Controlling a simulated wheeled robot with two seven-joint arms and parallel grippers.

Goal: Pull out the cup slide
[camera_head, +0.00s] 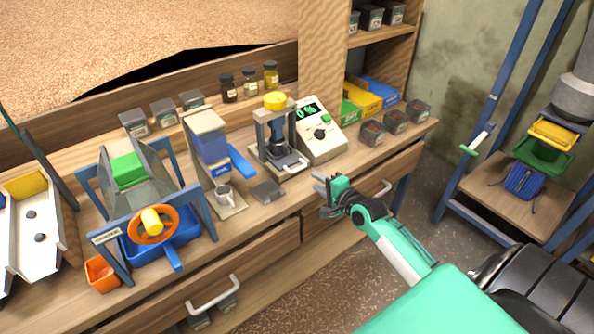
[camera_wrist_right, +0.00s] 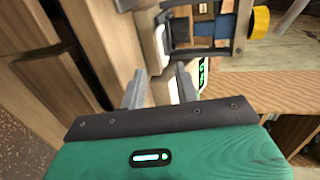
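A small press (camera_head: 262,131) with a yellow knob stands on the wooden bench. At its base is a light slide with a dark handle-like part (camera_head: 291,162), which I take for the cup slide; it sits in under the press. My right gripper (camera_head: 322,187) is in front of the bench edge, right of and nearer than the press, apart from it. In the right wrist view its two fingers (camera_wrist_right: 160,76) are spread with nothing between them. The press (camera_wrist_right: 208,30) shows beyond the fingertips, with its yellow knob at the right. My left gripper is not in view.
A white meter (camera_head: 321,130) stands right of the press. Drawers with handles (camera_head: 378,189) are under the bench top. A blue-framed rack (camera_head: 503,178) stands at the right.

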